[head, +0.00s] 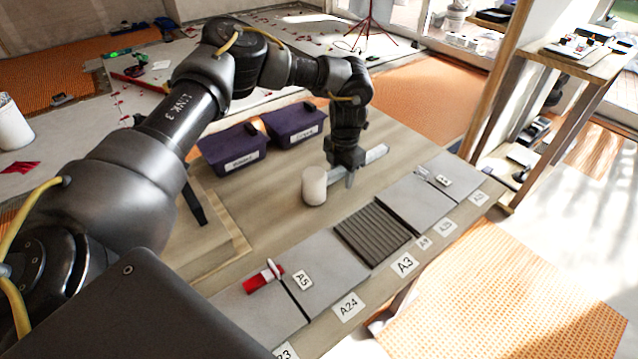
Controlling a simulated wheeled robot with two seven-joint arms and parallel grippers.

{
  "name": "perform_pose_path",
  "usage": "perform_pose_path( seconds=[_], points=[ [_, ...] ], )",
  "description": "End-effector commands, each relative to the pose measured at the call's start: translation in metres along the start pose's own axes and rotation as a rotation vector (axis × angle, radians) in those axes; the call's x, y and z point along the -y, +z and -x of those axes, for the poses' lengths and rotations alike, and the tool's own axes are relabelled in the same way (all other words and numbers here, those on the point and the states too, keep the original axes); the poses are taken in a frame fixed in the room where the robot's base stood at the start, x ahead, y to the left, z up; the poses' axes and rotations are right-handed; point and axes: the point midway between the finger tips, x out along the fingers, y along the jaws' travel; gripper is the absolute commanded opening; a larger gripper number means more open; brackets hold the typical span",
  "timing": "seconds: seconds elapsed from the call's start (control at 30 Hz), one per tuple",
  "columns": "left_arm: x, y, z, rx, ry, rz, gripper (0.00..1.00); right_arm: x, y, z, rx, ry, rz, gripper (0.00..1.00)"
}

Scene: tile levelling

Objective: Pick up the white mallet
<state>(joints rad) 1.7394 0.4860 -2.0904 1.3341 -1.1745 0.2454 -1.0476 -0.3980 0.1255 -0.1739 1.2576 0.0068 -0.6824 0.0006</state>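The white mallet lies on the wooden table, its cream cylindrical head (315,186) to the left and a pale grey bar, apparently its handle (374,155), running up to the right. My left gripper (349,177) points down at the handle, just right of the head. One finger shows in front of the handle; the other is mostly hidden, so I cannot tell whether the fingers are closed on it. My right gripper is not in view.
Two purple bins (233,149) (294,124) stand behind the mallet. Grey tiles (330,266) and a dark ribbed tile (373,233) line the front edge, with labels such as A24 (348,307). A red-and-white tool (263,277) lies on the tiles.

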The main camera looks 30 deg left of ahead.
Motion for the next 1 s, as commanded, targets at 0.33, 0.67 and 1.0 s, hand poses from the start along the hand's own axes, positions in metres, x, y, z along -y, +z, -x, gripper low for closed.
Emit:
perform_pose_path(
  seconds=[0.33, 0.67, 1.0],
  points=[
    [0.0, 0.0, 0.0, 0.0, 0.0, 0.0, 0.0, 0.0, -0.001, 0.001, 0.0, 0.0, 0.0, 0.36],
    [0.0, 0.0, 0.004, 0.001, 0.0, 0.0, 0.0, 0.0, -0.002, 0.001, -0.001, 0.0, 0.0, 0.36],
    [0.01, -0.006, 0.046, 0.003, -0.003, -0.003, 0.0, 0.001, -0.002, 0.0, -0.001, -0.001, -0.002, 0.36]
  ],
)
